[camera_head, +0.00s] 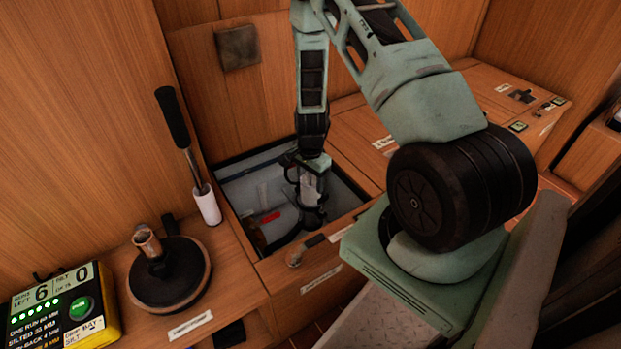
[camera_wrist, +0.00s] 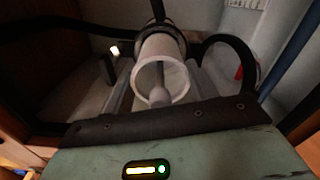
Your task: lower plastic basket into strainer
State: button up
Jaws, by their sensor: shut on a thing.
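My gripper (camera_head: 309,178) reaches down into the open recessed bay and is shut on the white plastic basket (camera_head: 311,187). In the wrist view the basket (camera_wrist: 174,52) is a pale, open-ended cylinder with a grey central rod, between the fingers of my gripper (camera_wrist: 161,84). The black strainer (camera_head: 313,217) stands below the basket in the bay, and its dark rim (camera_wrist: 154,24) shows around the basket's far end. The basket appears lined up with the strainer. How far it sits inside cannot be told.
Black hoses (camera_wrist: 232,42) curve beside the basket. The bay's wooden edges (camera_head: 258,263) are close around my gripper. On the left bench stand a round black base with a copper-coloured fitting (camera_head: 148,241), a black-and-white handled tool (camera_head: 207,203) and a yellow display box (camera_head: 62,309).

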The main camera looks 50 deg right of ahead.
jog(key=shift+f+b, duration=1.6)
jog(key=shift+f, duration=1.2)
jog(key=shift+r+p, duration=0.5)
jog(key=shift+p, duration=0.45)
dwell(0.5)
jog(key=shift+f, duration=0.5)
dwell(0.4)
jog(key=shift+r+p, duration=0.5)
jog(key=shift+p, duration=0.15)
dwell(1.3)
jog(key=shift+f, duration=0.45)
dwell(0.4)
